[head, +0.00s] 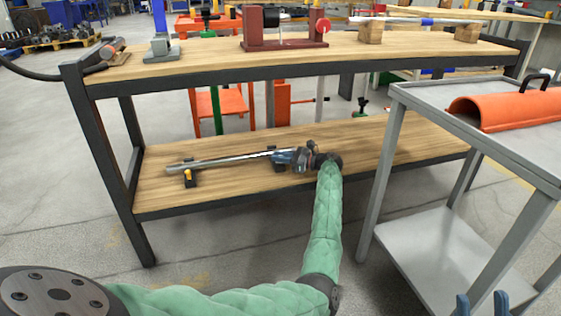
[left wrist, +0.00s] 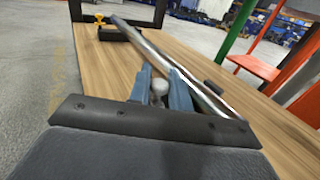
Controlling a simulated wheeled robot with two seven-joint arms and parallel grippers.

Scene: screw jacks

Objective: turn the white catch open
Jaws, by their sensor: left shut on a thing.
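A long metal bar (head: 225,160) lies across two dark holders on the bench's lower shelf. The left holder (head: 188,180) has a yellow catch (head: 187,174), also seen at the far end in the left wrist view (left wrist: 100,20). My left gripper (head: 290,156) is at the bar's right part. In the left wrist view its blue fingers (left wrist: 161,92) are shut on a small whitish knob, the white catch (left wrist: 158,88), beside the bar (left wrist: 185,70). The fingers partly hide the catch and its holder. My right gripper (head: 482,303) is at the bottom right, its fingertips apart and empty.
The wooden bench top (head: 210,50) overhangs the lower shelf (head: 390,140). A grey cart (head: 430,92) with an orange curved piece (head: 505,108) stands close on the right. Orange and green stands (head: 232,112) are behind the bench.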

